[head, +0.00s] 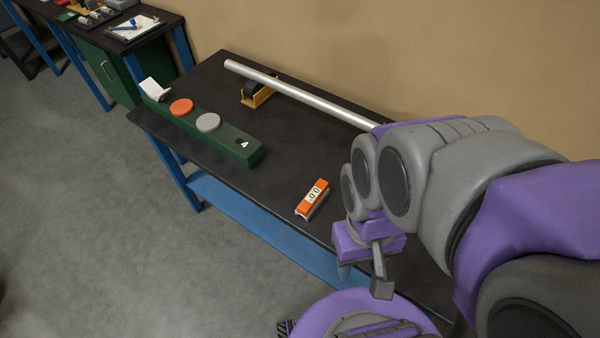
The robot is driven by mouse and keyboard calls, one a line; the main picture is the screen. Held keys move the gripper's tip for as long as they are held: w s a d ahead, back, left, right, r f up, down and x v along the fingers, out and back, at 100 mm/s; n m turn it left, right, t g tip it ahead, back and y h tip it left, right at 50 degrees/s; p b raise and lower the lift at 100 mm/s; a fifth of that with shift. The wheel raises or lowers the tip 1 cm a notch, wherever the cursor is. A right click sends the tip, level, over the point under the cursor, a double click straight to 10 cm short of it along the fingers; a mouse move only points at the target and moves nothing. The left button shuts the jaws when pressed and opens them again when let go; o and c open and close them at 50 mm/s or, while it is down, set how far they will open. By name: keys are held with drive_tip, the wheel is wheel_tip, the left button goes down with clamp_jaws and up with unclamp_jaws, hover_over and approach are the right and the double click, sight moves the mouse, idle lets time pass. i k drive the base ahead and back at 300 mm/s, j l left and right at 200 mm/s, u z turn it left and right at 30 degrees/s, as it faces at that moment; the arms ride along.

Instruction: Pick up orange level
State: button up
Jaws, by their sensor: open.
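The orange level (304,208) is a small orange block with a white display on its top. It lies on the black tabletop (290,155) near the front edge. My gripper (381,290) is open and hangs down to the right of the level, in front of the table edge in this view. It is apart from the level and holds nothing visible. Part of the gripper is hidden by my own arm and by the angle.
A green block (236,150) with orange and grey discs stands on the table's left. A wall rises behind. Bare tabletop surrounds the level; my arm hides the right end.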

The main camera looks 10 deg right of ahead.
sight(312, 201)
drive_tip(key=k+j+z, duration=0.2)
drive_tip(key=z, duration=0.2)
drive_tip(key=k+j+z, duration=0.2)
drive_tip(key=z, duration=0.25)
